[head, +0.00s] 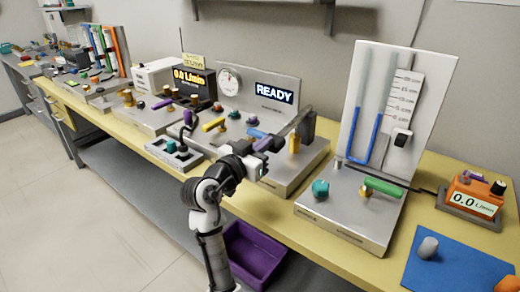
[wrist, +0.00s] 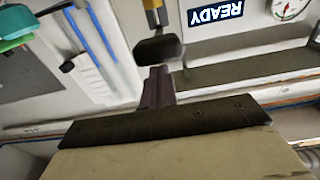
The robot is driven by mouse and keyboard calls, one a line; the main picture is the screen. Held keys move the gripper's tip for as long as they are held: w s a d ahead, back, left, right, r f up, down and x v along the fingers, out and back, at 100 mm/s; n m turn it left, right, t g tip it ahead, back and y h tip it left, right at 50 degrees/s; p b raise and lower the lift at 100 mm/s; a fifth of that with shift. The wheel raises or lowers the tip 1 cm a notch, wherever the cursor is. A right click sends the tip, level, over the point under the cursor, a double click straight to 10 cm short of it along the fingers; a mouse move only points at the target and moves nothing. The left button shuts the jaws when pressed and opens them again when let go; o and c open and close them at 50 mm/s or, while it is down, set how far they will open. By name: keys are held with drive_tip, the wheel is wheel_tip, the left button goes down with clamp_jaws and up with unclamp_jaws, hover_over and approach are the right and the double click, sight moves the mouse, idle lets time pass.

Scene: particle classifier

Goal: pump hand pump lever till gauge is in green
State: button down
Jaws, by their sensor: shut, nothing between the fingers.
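The round white pressure gauge (head: 229,80) is on the upright back panel of the middle station, left of the blue READY display (head: 274,93). It shows partly, upside down, at the wrist view's top right (wrist: 288,8); its needle is too small to read. A grey lever bar (head: 290,124) slants up to the right by a yellow post (head: 294,144) at the station's right side. The wrist view shows a dark block (wrist: 158,47) below a yellow part (wrist: 152,12). My gripper (wrist: 158,85) is shut and empty, its tips just short of the dark block. Contact cannot be told.
Several coloured knobs and a yellow handle (head: 213,125) stand on the station left of my gripper. A tube panel (head: 350,90) with a green handle (head: 384,187) stands to the right. A purple bin (head: 252,252) is below the bench. Yellow bench top is free between the stations.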

drive_tip(key=b+v, duration=0.1)
drive_tip(key=v, duration=0.8)
drive_tip(key=shift+a+f+b, duration=0.2)
drive_tip(key=shift+f+b, duration=0.1)
drive_tip(key=shift+f, duration=0.1)
drive_tip(key=shift+s, duration=0.15)
idle(0.7)
